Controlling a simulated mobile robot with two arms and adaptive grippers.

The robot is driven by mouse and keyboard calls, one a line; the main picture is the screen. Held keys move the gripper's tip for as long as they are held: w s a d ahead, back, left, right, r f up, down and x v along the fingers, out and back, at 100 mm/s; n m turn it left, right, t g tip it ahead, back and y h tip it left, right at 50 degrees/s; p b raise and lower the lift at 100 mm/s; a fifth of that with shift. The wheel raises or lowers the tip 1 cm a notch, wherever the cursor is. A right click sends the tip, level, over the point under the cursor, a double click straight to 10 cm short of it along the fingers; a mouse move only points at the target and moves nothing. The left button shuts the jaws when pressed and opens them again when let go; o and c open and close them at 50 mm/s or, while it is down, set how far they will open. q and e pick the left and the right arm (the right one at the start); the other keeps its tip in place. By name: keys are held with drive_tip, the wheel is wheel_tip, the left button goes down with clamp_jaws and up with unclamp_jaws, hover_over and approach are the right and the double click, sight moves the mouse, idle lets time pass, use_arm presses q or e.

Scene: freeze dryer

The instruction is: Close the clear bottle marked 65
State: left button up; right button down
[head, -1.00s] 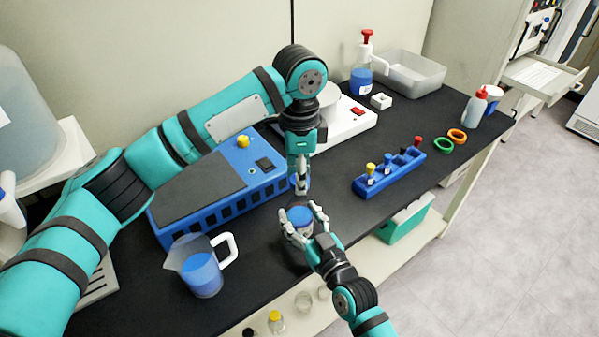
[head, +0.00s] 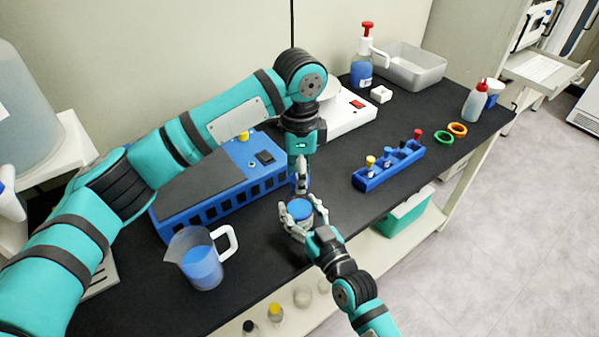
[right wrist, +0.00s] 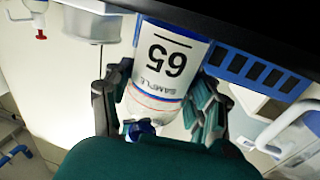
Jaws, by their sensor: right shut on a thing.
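In the head view the bottle (head: 300,228) stands near the front edge of the black bench, a blue round top (head: 300,208) facing up. I cannot tell whether this is a cap or the contents. My right gripper (head: 308,214) has its fingers around the bottle from the front right. My left gripper (head: 301,187) points down just behind and above the bottle's top; its fingertips are small, and whether they hold anything is unclear.
A beaker of blue liquid (head: 203,268) stands front left of the bottle. A long blue device (head: 215,205) lies behind it. A blue rack with small vials (head: 400,165) and green and orange rings (head: 444,138) are to the right. Bench between bottle and rack is clear.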

use_arm(q)
drive_tip(key=shift+f, duration=0.55)
